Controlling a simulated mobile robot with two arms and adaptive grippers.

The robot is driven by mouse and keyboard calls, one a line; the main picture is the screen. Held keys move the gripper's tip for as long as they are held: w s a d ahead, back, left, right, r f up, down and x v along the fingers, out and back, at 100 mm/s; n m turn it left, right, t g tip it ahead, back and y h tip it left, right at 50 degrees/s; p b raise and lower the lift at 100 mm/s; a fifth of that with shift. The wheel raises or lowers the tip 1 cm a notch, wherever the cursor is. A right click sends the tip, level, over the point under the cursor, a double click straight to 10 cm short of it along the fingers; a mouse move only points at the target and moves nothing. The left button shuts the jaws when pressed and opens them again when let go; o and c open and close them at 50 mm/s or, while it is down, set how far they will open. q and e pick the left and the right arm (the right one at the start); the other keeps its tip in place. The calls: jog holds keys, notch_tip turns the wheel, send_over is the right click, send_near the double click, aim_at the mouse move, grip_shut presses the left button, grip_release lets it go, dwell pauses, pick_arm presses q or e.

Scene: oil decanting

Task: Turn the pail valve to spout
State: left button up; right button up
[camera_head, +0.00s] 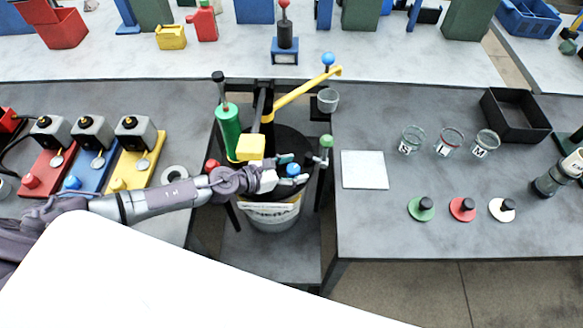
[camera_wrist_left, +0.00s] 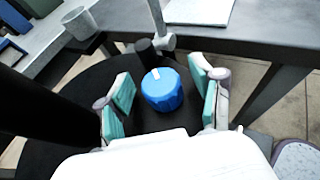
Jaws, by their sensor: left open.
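The pail (camera_head: 272,218) is white with a printed label and stands between the two tables under a dark round lid. A blue knob (camera_head: 293,170), seemingly the pail valve, sits on top; in the left wrist view the knob (camera_wrist_left: 162,90) has a white mark at its far edge. My left gripper (camera_head: 288,169) is open around the knob. In the wrist view the teal pads of the gripper (camera_wrist_left: 163,97) stand on either side of the knob, with gaps to both. My right gripper is not in view.
A grey post with a green knob (camera_head: 326,142) stands right of the pail. A green cylinder (camera_head: 228,131) and a yellow lever (camera_head: 305,92) rise behind it. The right table holds a white pad (camera_head: 364,169), glass beakers (camera_head: 412,140) and coloured discs (camera_head: 421,208).

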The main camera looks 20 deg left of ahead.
pick_arm(q)
jog(key=v, duration=1.1)
jog(key=shift+f, duration=0.1)
jog(key=shift+s+a+r, duration=0.3)
jog(key=shift+s+a, duration=0.05)
jog(key=shift+a, duration=0.05)
